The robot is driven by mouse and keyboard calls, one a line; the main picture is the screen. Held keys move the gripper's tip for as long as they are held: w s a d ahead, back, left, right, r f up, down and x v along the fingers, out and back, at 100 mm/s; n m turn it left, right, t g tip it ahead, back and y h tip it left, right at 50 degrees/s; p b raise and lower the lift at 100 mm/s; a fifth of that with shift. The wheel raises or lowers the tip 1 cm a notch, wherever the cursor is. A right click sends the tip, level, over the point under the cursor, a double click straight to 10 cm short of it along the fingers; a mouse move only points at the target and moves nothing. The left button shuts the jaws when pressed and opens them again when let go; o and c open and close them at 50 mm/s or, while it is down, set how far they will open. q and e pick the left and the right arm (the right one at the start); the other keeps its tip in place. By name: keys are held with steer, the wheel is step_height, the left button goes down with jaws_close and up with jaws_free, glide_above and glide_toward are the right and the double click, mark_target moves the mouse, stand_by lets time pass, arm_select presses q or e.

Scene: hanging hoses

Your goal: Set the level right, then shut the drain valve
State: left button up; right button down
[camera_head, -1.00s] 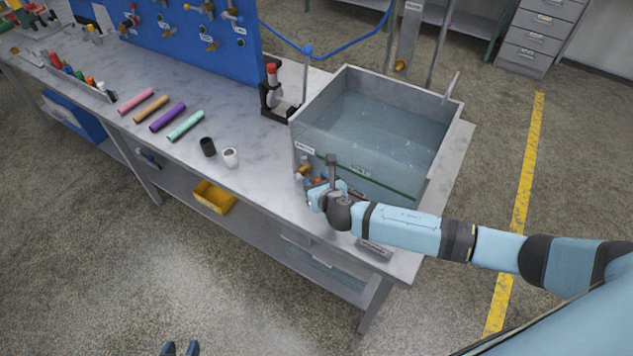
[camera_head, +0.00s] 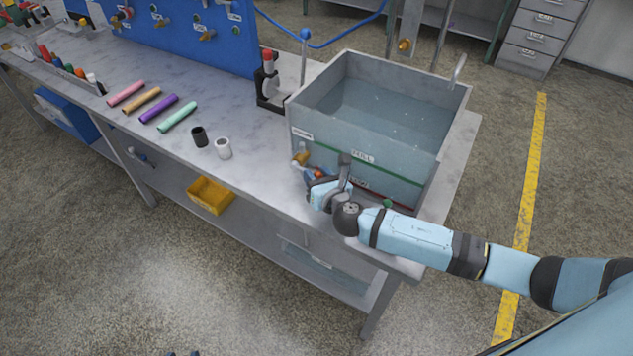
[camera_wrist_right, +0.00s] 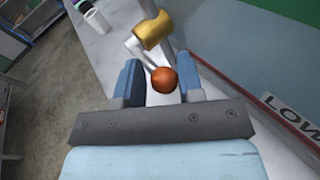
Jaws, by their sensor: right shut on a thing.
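An open grey tank (camera_head: 310,115) holding water (camera_head: 385,115) stands at the bench's right end. Its front has a green line labelled FULL (camera_head: 362,157) and a lower red line (camera_head: 385,197); the wrist view shows a LOW label (camera_wrist_right: 290,117). I cannot tell exactly where the water stands against the green line. A brass valve (camera_head: 300,158) sits at the tank's lower left front. In the wrist view the valve (camera_wrist_right: 153,30) has a pale lever with an orange knob (camera_wrist_right: 164,80) between my right fingers (camera_wrist_right: 160,85).
A black stand with a red-topped part (camera_head: 267,75) is left of the tank. Coloured tubes (camera_head: 158,108), a black cup (camera_head: 199,136) and a white cup (camera_head: 223,148) lie on the bench. A yellow bin (camera_head: 210,195) is on the shelf below.

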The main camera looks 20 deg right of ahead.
steer(key=c, duration=0.8)
jaws_free()
steer(key=shift+o, duration=0.2)
steer(key=shift+s, duration=0.1)
steer(key=s+d+r, duration=0.1)
steer(key=s+r, duration=0.1)
steer(key=s, duration=1.1)
steer(key=shift+s+d, duration=0.15)
steer(key=shift+s, duration=0.05)
steer(key=shift+r, duration=0.1)
